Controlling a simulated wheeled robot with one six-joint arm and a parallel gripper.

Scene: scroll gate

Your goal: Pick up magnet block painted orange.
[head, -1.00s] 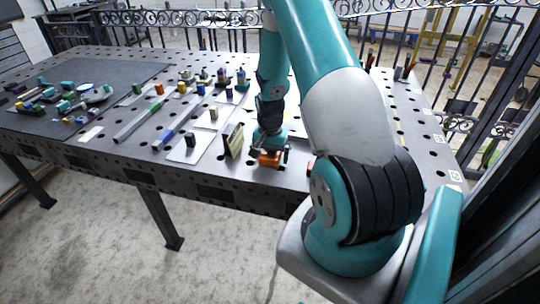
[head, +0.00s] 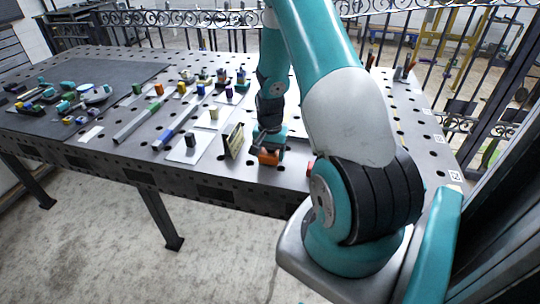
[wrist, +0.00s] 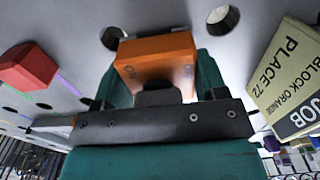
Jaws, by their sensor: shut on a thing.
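The orange magnet block (head: 269,158) is at my gripper (head: 269,150) over the near part of the perforated metal table. In the wrist view the orange block (wrist: 155,58) sits between the two teal fingers of my gripper (wrist: 160,75), which is shut on it. Its far side is hidden. I cannot tell whether its underside still touches the table.
A red block (wrist: 28,68) is on the other side. Long bars (head: 138,124) and small coloured blocks lie farther left on the table.

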